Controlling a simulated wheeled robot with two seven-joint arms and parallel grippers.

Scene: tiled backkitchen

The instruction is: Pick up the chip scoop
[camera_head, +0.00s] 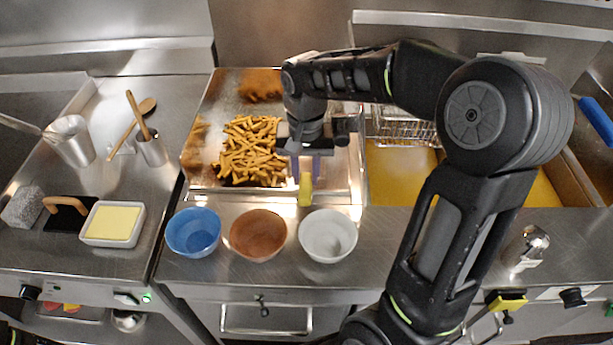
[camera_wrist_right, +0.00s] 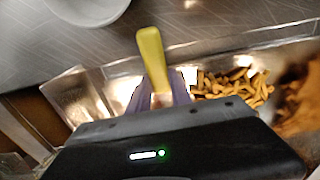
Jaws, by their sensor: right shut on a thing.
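The chip scoop (camera_head: 305,189) shows as a yellow handle below my right gripper in the head view. The yellow handle also shows in the right wrist view (camera_wrist_right: 151,50), sticking out past the fingers. My right gripper (camera_head: 307,163) is shut on the scoop, over the right part of the metal chip tray (camera_head: 341,180). In the wrist view, purple-grey fingers (camera_wrist_right: 165,90) sit on either side of the scoop near the handle's base. The scoop's metal part is mostly hidden by the gripper. My left gripper is not in view.
Fries (camera_head: 250,152) lie in the tray left of my gripper. A blue bowl (camera_head: 193,232), a brown bowl (camera_head: 258,235) and a white bowl (camera_head: 328,236) stand along the front edge. A fryer with yellow oil (camera_head: 400,172) is to the right.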

